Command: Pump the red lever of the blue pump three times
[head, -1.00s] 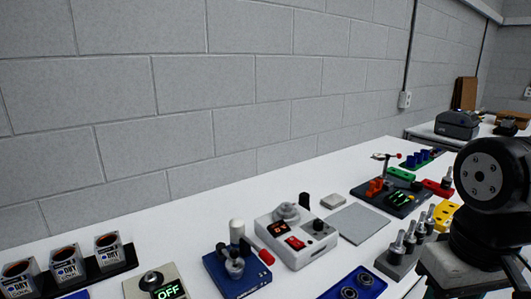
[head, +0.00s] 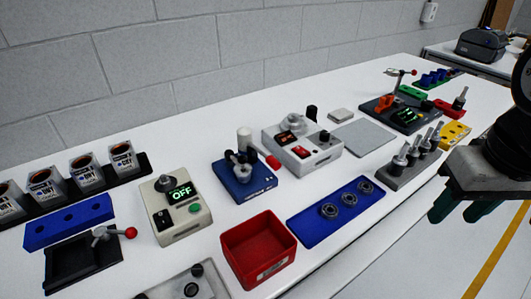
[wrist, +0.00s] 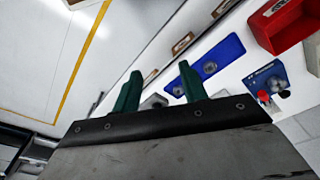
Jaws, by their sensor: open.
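The blue pump (head: 243,181) stands on the white bench in the middle of the head view, with a white cylinder on top. Its red lever (head: 270,160) sticks out to the right. The pump also shows at the right of the wrist view (wrist: 268,77), partly cut by the angle. My gripper (head: 462,212) is at the right edge of the head view, beyond the bench's front edge and well apart from the pump. Its two green fingers in the wrist view (wrist: 160,90) are spread with nothing between them.
A red bin (head: 258,250) and a blue tray with bearings (head: 312,228) lie in front of the pump. A grey-white device (head: 318,157) stands to its right, and an OFF-display box (head: 165,225) to its left. Floor is open beyond the bench's front edge.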

